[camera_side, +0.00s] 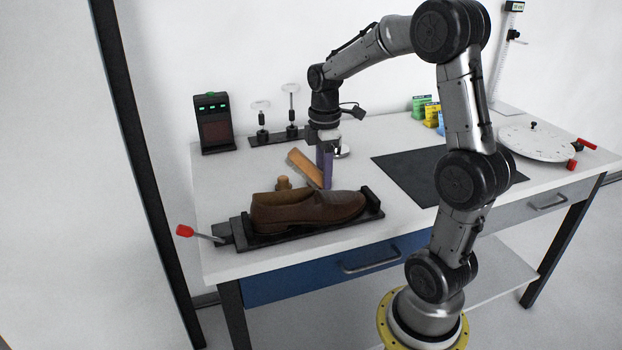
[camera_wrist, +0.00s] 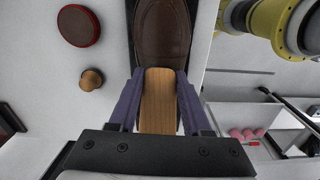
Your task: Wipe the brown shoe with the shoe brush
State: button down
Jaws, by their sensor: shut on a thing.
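The brown shoe (camera_side: 305,210) lies in a black clamp holder (camera_side: 262,240) near the front edge of the table. In the wrist view, part of the shoe (camera_wrist: 161,35) shows at the top. My gripper (camera_side: 325,180) points down just behind the shoe. Its purple fingers are shut on a wooden piece, the shoe brush (camera_side: 304,166); in the wrist view the brush's wooden handle (camera_wrist: 158,100) lies between the fingers. The bristles are hidden. The brush is tilted in the side view. I cannot tell whether it touches the shoe.
A small wooden knob (camera_wrist: 91,80) and a round dark red-rimmed tin (camera_wrist: 78,25) are beside the shoe. A red-tipped lever (camera_side: 186,231) sticks out at the holder's left. A black mat (camera_side: 410,172) and a white turntable (camera_side: 535,143) are to the right. A black device (camera_side: 214,123) stands at back left.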

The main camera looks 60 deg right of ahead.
jog(key=shift+s+d+f, duration=0.4)
jog(key=shift+s+d, duration=0.3)
notch_tip(320, 180, up, 9)
jog(key=shift+a, duration=0.1)
dwell(0.5)
